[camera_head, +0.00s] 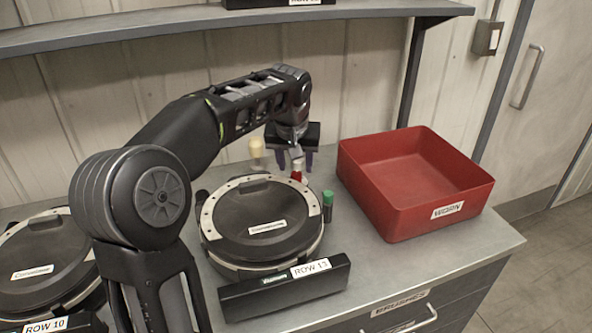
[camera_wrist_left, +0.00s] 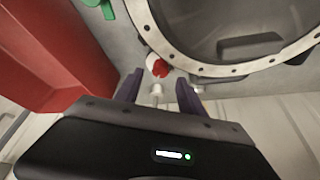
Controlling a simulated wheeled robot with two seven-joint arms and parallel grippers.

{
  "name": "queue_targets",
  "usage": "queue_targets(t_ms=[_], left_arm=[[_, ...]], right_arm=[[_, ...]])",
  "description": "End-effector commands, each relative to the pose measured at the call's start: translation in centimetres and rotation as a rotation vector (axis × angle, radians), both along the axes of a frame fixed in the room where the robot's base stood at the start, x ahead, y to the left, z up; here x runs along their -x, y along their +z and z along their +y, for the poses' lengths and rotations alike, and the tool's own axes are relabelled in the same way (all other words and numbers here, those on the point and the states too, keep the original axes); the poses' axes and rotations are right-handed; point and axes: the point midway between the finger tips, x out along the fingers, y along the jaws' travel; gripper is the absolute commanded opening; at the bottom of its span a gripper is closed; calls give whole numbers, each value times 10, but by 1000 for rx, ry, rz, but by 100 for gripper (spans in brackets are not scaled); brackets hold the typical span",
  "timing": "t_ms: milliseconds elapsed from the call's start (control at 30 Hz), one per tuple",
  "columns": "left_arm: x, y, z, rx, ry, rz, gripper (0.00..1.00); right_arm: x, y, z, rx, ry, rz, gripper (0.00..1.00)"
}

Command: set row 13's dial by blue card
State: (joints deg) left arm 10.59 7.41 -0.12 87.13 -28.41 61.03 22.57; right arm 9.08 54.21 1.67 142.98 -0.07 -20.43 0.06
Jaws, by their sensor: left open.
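The row 13 meter (camera_head: 240,228) is a round housing with a dark lid and a pale, hole-studded rim. It stands behind a black bar with a ROW 13 label (camera_head: 310,268). At its back edge is a small red and white part (camera_head: 297,177), which also shows in the wrist view (camera_wrist_left: 158,67); I cannot tell whether it is the dial. My left gripper (camera_head: 295,163) hangs just behind this part, its purple fingers apart. In the wrist view, the gripper (camera_wrist_left: 159,86) has the part just beyond its fingertips, with no clear contact. I see no blue card. My right gripper is out of view.
A red bin (camera_head: 405,218) labelled WORN stands right of the meter. A green-topped dark cylinder (camera_head: 327,203) stands between them. A cream knob (camera_head: 257,148) is behind the meter. The row 10 meter (camera_head: 45,255) is at left. A shelf (camera_head: 180,22) runs above.

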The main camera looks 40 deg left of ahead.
Motion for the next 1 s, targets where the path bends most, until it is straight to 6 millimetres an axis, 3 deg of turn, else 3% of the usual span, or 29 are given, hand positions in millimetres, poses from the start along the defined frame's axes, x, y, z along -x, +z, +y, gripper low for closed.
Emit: queue_targets(t_ms=[100, 267, 867, 1000], left_arm=[[6, 19, -4, 0, -1, -4, 47], [12, 33, -7, 0, 0, -1, 47], [13, 36, -7, 0, 0, 0, 47], [13, 48, -7, 0, 0, 0, 47]], right_arm=[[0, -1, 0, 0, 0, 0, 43], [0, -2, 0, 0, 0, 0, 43], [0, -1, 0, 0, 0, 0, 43], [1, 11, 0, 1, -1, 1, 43]])
